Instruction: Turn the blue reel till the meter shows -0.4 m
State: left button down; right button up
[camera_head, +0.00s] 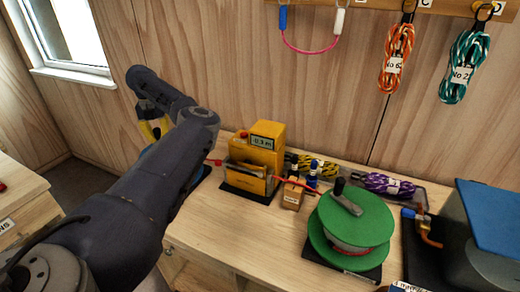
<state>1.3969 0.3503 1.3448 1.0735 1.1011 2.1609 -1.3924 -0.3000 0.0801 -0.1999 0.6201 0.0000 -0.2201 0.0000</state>
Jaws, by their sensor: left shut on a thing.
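The yellow meter (268,155) stands on the table, and its display reads -0.3 m. The blue reel (204,172) is left of the meter, almost wholly hidden behind my left arm; only bits of its blue edge show. A red line runs out on both sides of the meter. My left gripper (153,126) comes down over the blue reel from the wrist. Its yellow-marked upper part shows. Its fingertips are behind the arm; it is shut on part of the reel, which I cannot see. My right gripper is not in view.
A green reel (350,222) with a black crank stands right of the meter. Between them is a small wooden block (292,194) with blue-topped pieces. Yellow (318,167) and purple (388,185) rope bundles lie behind. A blue-topped dark object (485,215) fills the right. Ropes hang on the wall.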

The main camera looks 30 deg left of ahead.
pick_arm(q)
jog(key=shift+s, duration=0.15)
dwell(0.7)
jog(key=shift+s+a, duration=0.15)
jog(key=shift+s, duration=1.15)
dwell(0.4)
jog(key=shift+s, duration=0.3)
jog(key=shift+s+d, duration=0.2)
jog(key=shift+s, duration=0.4)
dwell(0.3)
jog(key=c, duration=1.4)
grip_release()
